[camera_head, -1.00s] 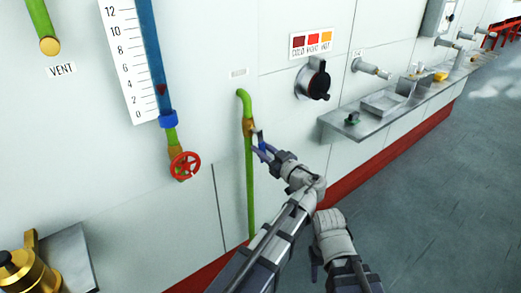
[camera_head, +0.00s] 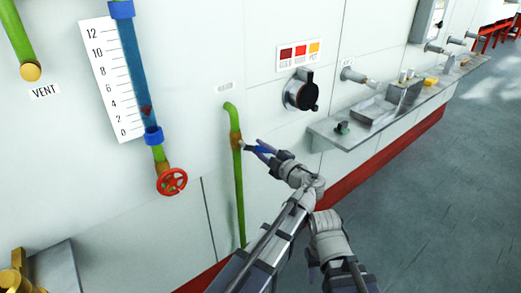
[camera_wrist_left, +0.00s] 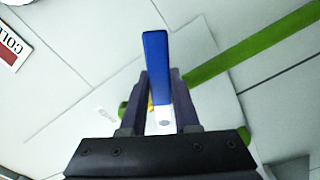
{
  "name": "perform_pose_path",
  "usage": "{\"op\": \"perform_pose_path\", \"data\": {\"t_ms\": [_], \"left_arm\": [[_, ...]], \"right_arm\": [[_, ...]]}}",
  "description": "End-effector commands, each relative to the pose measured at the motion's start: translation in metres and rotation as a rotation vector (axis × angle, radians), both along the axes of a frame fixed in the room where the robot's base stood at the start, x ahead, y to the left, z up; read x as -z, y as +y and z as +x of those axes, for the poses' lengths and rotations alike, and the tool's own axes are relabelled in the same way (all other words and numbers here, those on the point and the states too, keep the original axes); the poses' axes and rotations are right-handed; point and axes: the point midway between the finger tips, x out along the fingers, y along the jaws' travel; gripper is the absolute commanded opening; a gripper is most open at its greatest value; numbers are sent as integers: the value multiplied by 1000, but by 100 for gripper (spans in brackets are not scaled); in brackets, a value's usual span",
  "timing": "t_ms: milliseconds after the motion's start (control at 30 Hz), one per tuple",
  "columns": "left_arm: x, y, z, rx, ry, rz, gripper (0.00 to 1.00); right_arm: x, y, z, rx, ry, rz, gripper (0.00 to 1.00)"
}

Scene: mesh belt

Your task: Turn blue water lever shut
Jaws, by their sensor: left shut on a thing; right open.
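The blue water lever (camera_head: 259,149) sticks out from a brass valve (camera_head: 235,140) on a thin green pipe (camera_head: 239,190) on the wall. In the left wrist view the blue handle (camera_wrist_left: 155,65) stands between my fingers, with a pale metal part lower down. My left gripper (camera_head: 266,152) is shut on this handle; it also shows in the left wrist view (camera_wrist_left: 158,95). The valve body is mostly hidden there behind the lever and fingers. My right gripper (camera_head: 313,262) hangs low, apart from the wall, and is open and empty.
A red handwheel (camera_head: 172,181) sits below the gauge tube (camera_head: 135,80) left of the lever. A black knob (camera_head: 301,92) is on the wall to the upper right. A metal shelf (camera_head: 345,137) with taps above it runs right. The floor at right is clear.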

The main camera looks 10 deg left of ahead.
Motion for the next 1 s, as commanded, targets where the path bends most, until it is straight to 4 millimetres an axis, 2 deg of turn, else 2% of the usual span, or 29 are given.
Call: {"op": "perform_pose_path", "data": {"t_ms": [433, 1000], "left_arm": [[-16, 0, 0, -1, -211, -162, 0], [-18, 1, -1, -1, -263, -204, 0]], "right_arm": [[-15, 0, 0, 0, 0, 0, 50], [-18, 0, 0, 0, 0, 0, 50]]}}
